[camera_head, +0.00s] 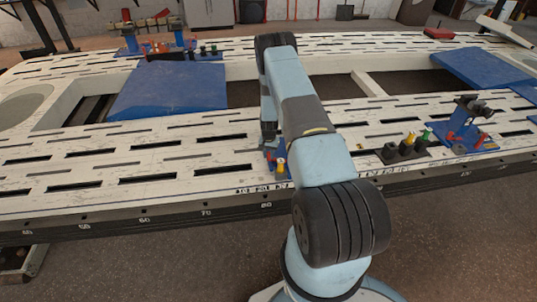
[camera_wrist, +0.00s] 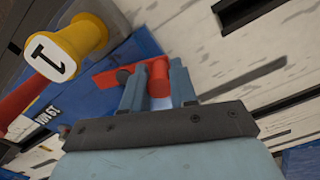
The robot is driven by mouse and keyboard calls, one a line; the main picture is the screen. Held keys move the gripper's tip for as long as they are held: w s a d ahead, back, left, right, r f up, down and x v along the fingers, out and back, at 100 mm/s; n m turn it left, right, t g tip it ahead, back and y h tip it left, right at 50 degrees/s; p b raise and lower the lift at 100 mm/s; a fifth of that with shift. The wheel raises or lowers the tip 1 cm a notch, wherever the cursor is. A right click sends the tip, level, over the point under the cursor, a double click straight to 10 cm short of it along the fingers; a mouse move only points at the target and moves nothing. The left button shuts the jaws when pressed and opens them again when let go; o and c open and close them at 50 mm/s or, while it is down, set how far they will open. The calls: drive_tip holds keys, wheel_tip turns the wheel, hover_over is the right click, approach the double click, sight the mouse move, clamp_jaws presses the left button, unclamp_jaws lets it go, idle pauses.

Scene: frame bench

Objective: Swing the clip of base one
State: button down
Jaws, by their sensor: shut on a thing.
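Base one is a blue base (camera_wrist: 135,46) with a yellow knob (camera_wrist: 68,50) marked "1" on a red stem, at the upper left of the wrist view. Its red clip (camera_wrist: 158,72) is an arm with a round red end, beside a dark pin. My gripper (camera_wrist: 157,85) is shut on the red end of the clip, one blue finger on each side. In the head view the yellow knob (camera_head: 280,165) shows just left of my arm, on the near rail of the bench. My arm hides most of base one and my fingertips there.
The white slotted frame bench (camera_head: 215,190) spans the head view. Another blue base (camera_head: 462,130) and a dark holder (camera_head: 405,150) with coloured pieces stand to the right. Blue panels (camera_head: 170,90) lie across the frame. More bases (camera_head: 150,40) stand on the far rail.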

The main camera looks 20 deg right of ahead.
drive_tip(key=shift+a+r+n, duration=0.1)
drive_tip(key=shift+a+n, duration=0.15)
drive_tip(key=shift+n, duration=0.25)
drive_tip(key=shift+s, duration=0.1)
drive_tip(key=c, duration=1.2)
unclamp_jaws()
drive_tip(key=shift+o, duration=1.1)
drive_tip(key=shift+s, duration=0.1)
drive_tip(key=shift+d, duration=0.1)
wheel_tip(320, 180, up, 14)
drive_tip(key=shift+f, duration=0.2)
